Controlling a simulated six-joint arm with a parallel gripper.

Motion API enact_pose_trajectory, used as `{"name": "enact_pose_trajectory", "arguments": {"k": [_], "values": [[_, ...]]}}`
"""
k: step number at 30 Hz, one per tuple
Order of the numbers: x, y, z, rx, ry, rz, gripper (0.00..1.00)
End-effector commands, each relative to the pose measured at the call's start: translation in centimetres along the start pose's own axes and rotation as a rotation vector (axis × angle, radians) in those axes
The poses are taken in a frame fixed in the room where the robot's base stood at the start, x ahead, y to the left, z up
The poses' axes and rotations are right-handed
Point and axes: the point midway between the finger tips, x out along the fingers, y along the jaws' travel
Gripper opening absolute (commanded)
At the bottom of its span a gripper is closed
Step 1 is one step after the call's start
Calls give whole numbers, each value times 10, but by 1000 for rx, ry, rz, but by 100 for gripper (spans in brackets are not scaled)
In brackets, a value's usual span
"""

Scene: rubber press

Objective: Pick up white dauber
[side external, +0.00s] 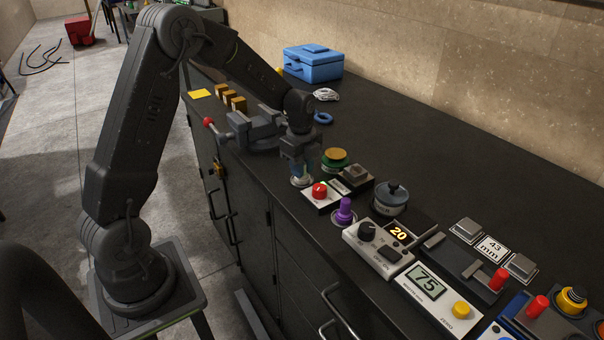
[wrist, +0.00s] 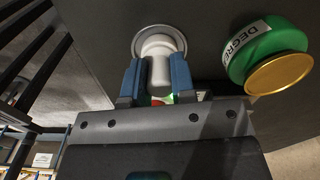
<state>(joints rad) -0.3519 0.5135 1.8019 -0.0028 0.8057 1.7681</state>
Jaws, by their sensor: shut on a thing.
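The white dauber (wrist: 158,68) shows between the two blue fingers of my gripper (wrist: 158,82) in the wrist view. My gripper is shut on it. The dauber's lower end meets a round grey metal base (wrist: 178,37) on the dark bench; I cannot tell whether it is lifted clear of it. In the side view my gripper (side external: 303,168) points down near the bench's front edge, and the dauber (side external: 301,179) is mostly hidden by the fingers there, with only a pale bit at the base visible.
A green tin with a gold lid (wrist: 278,73) stands close to my gripper, also in the side view (side external: 334,157). A red-knob box (side external: 319,190) and a purple-handled tool (side external: 345,211) are to the right. A grey vise (side external: 250,130) is to the left.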

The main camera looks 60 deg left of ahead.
Motion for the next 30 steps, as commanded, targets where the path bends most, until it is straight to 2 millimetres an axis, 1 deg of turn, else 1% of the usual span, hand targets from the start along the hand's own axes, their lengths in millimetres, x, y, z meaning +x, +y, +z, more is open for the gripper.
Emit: {"name": "enact_pose_trajectory", "arguments": {"k": [4,8,11,15,17,24,27,30], "values": [[-1,-1,0,0,0,-2,0],[-7,-1,0,0,0,-3,0],[-18,-2,0,0,0,-6,0],[-44,-2,0,1,1,-7,0],[-51,7,13,-5,1,-3,0],[-83,39,58,-6,1,-4,0],[-94,49,72,-5,0,-4,0],[-102,57,83,-4,1,-3,0]]}}
